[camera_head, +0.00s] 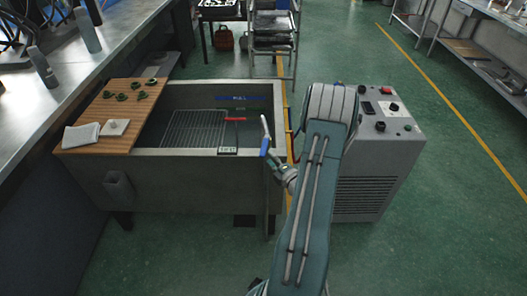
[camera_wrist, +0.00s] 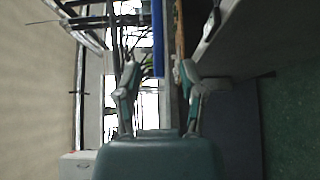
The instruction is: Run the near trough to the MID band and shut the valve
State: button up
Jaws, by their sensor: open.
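The grey trough (camera_head: 190,171) stands left of my arm, with a wire rack (camera_head: 193,128) inside. A dark blue band (camera_head: 256,98) with unreadable marks is on its far inner wall. The liquid level is hard to tell. A blue-gripped lever (camera_head: 264,146), apparently the valve handle, stands at the trough's right end. My gripper (camera_head: 279,165) is just right of it, partly hidden by my arm. In the wrist view, my gripper (camera_wrist: 159,70) is open, and the blue grip (camera_wrist: 158,38) shows between and beyond the fingertips. Contact cannot be told.
A wooden board (camera_head: 122,93) with green pieces and a white cloth (camera_head: 81,135) lies across the trough's left end. A grey machine (camera_head: 366,175) stands right of my arm.

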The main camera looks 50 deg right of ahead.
aim_at(263, 150)
jog(key=x, duration=0.5)
grip_shut()
